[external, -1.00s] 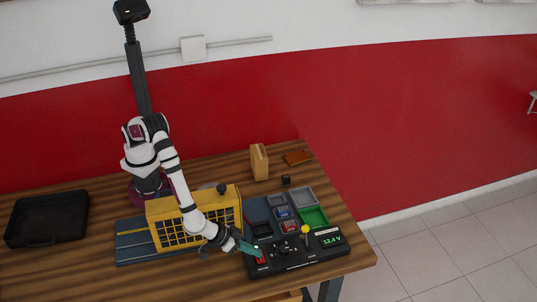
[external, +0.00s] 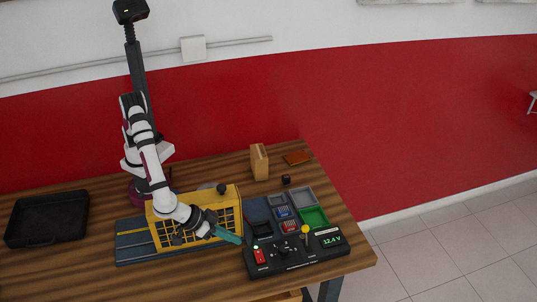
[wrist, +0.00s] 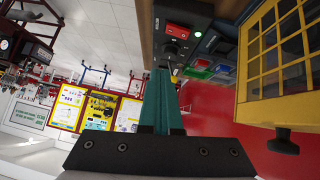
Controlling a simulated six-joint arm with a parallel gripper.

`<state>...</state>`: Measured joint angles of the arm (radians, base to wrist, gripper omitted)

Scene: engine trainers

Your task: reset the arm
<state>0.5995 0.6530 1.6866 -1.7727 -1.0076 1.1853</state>
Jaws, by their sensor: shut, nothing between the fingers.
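My gripper (external: 229,236) is shut and empty, its teal fingers pressed together. In the external view it hangs in front of the yellow engine trainer's right end, just left of the black control panel (external: 290,262). In the wrist view the shut teal fingers (wrist: 163,85) point toward the panel. The panel has a red rocker switch (external: 259,255), a dark knob, a yellow-topped lever (external: 305,231) and a green display (external: 331,240) that appears to read 12.4 V. In the wrist view the red switch (wrist: 178,32) shows with a lit green light (wrist: 198,34) beside it.
The yellow grille frame (external: 165,234) stands close beside my gripper. Small coloured bins, including a green one (external: 313,216), sit behind the panel. A black tray (external: 47,218) lies at the far left. A wooden block (external: 259,162) and a brown pad (external: 297,158) are at the back.

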